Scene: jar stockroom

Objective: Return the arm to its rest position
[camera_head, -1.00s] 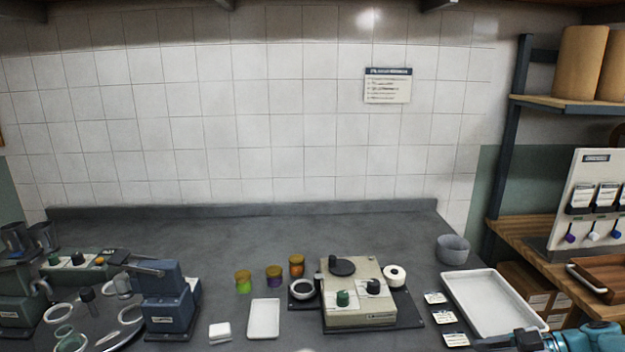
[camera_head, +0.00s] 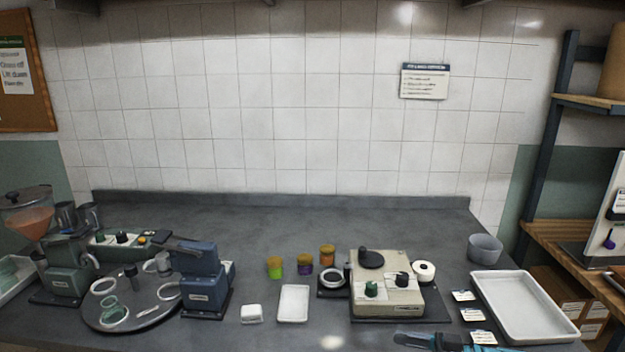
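My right arm shows at the bottom right, in front of the large white tray (camera_head: 530,338). Its gripper (camera_head: 402,339) is dark with a blue link behind it and points left along the counter's front edge. It appears to hold nothing, but its fingers are too small and edge-on to tell whether they are open or shut. My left gripper and arm are not in view.
A white tray (camera_head: 293,304) and white block (camera_head: 251,314) lie in front. A blue press (camera_head: 204,280) and round plate (camera_head: 150,318) are left. The counter's back is clear.

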